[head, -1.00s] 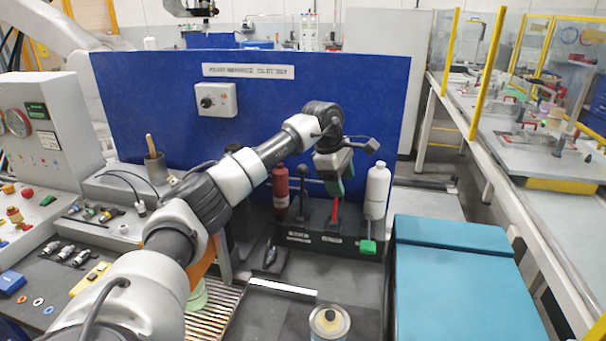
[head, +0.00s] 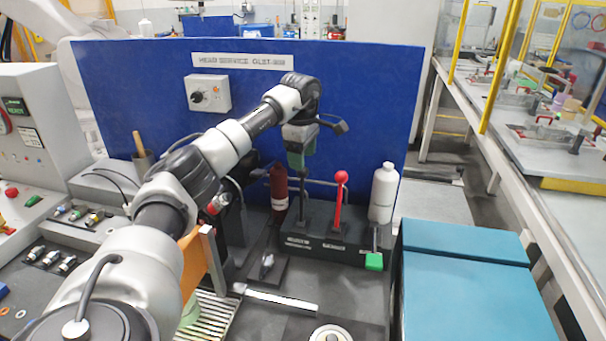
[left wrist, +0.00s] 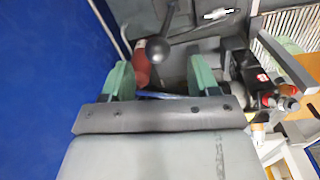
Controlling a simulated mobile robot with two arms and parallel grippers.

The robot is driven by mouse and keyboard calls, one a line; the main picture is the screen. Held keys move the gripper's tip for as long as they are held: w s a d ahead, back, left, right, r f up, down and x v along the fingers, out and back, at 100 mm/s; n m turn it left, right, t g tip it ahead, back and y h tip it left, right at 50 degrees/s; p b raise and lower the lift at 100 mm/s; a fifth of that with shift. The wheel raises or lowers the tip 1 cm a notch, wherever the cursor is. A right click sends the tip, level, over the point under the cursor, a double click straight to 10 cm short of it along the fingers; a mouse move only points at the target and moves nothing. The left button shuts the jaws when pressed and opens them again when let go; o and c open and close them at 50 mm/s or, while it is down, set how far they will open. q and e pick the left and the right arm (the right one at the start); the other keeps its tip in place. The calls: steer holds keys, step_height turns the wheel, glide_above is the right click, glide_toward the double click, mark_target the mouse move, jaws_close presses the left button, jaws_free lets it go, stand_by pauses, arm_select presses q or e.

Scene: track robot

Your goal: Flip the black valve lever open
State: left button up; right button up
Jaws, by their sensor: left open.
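The black valve lever shows in the left wrist view as a round black knob (left wrist: 158,48) on a dark stem. In the head view only its lower stem (head: 303,208) shows on the dark valve block (head: 325,253); its top is hidden behind my gripper. My left gripper (head: 298,172) hangs above it, pointing down. In the left wrist view its two green fingers (left wrist: 161,82) are apart, with the knob beyond them and roughly between them. Nothing is held. I cannot tell whether it touches the lever. My right gripper is not in view.
A red lever (head: 339,205) stands upright just right of the black one. A green-handled lever (head: 374,261) is at the block's right end. A red bottle (head: 279,190) and a white bottle (head: 383,192) stand beside them. A blue panel (head: 370,110) rises behind.

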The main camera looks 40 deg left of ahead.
mark_target(303, 177)
arm_select(q)
steer(key=f, duration=0.2)
steer(key=f+p, duration=0.1)
steer(key=f, duration=0.3)
steer(key=shift+w+a+f, duration=0.1)
steer(key=shift+w+a, duration=0.15)
steer(key=shift+w, duration=0.1)
steer(key=shift+d+f, duration=0.1)
steer(key=shift+f, duration=0.45)
jaws_close()
